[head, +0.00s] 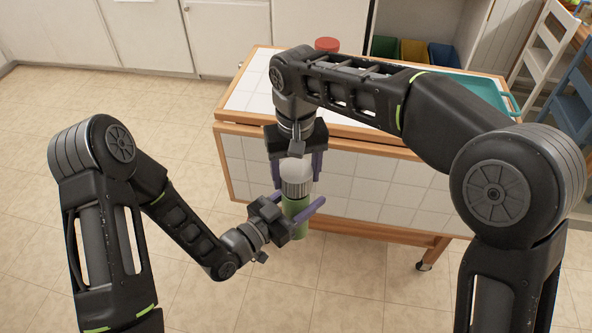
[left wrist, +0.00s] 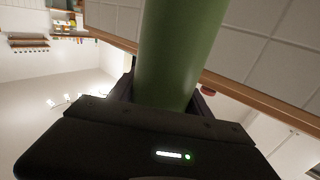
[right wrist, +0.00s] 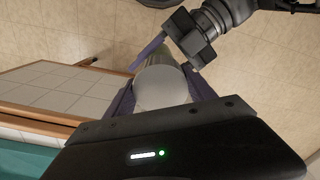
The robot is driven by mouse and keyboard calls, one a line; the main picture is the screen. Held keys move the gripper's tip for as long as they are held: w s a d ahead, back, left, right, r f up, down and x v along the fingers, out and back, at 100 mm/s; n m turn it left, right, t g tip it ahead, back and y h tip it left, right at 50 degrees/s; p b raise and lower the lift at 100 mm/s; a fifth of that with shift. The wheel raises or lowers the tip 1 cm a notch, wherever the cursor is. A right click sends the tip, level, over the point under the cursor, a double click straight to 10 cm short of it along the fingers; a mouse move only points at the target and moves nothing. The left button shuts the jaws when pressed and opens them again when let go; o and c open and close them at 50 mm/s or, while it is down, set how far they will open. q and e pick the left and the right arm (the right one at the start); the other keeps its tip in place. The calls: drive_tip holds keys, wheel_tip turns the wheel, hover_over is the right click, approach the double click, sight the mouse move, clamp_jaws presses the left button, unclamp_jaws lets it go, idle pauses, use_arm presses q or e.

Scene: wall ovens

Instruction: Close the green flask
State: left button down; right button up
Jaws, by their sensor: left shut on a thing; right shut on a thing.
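The green flask (head: 297,217) is upright in front of the tiled cart, with a metallic band near its top. My left gripper (head: 298,208) is shut around its green body from the left; the body also fills the middle of the left wrist view (left wrist: 178,55). A whitish rounded lid (head: 295,171) sits at the flask's top, in line with it. My right gripper (head: 296,172) points down from above and is shut on the lid, which also shows in the right wrist view (right wrist: 160,90). Whether the lid is fully seated cannot be told.
A tiled cart with a wooden frame (head: 222,160) stands just behind the flask. On its top are a red round object (head: 327,45) and a teal tray (head: 478,92). White and blue chairs stand at the right. Floor at the left is clear.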

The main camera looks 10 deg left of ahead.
sight(296, 211)
drive_tip(key=shift+f, duration=0.6)
drive_tip(key=shift+f, duration=0.6)
idle(0.5)
